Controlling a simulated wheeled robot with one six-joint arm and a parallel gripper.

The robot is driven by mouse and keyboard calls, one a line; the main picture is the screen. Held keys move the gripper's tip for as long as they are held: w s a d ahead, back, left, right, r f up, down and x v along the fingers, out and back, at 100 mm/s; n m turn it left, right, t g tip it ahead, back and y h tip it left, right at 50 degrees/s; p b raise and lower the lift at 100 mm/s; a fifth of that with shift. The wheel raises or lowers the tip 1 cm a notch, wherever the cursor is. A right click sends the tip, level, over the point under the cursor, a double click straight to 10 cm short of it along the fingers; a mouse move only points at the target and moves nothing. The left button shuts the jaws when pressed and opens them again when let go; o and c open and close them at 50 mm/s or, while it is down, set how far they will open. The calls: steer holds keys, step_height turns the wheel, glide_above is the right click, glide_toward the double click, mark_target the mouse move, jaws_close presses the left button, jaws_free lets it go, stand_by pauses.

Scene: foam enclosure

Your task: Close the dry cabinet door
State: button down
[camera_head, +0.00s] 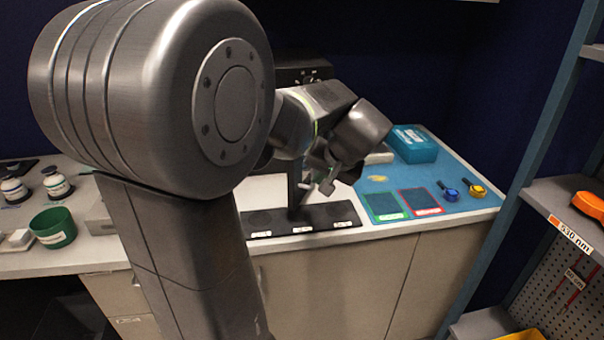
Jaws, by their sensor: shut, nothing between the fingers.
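My gripper (326,184) is at the wrist's lower end, above the bench's black strip mat. It is shut and empty, and partly hidden by my own wrist. I cannot make out a dry cabinet or its door for sure. A dark boxy device (303,72) with knobs shows behind my arm, mostly hidden, and I cannot tell if it is the cabinet. My large arm links cover the left and middle of the view.
The white bench (100,250) carries a green bowl (54,227) and bottles (57,184) at left. A blue mat (455,205) at right holds a teal box (413,144), two framed pads and scoops. A shelf rack (565,205) stands at far right.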

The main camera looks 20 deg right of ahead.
mark_target(295, 182)
steer(key=w+a, duration=0.1)
steer(key=w, duration=0.1)
steer(key=w+a+f+p, duration=0.1)
steer(key=a, duration=0.1)
steer(key=shift+w+f, duration=0.15)
steer(key=shift+w, duration=0.25)
steer(key=shift+w+a, duration=0.1)
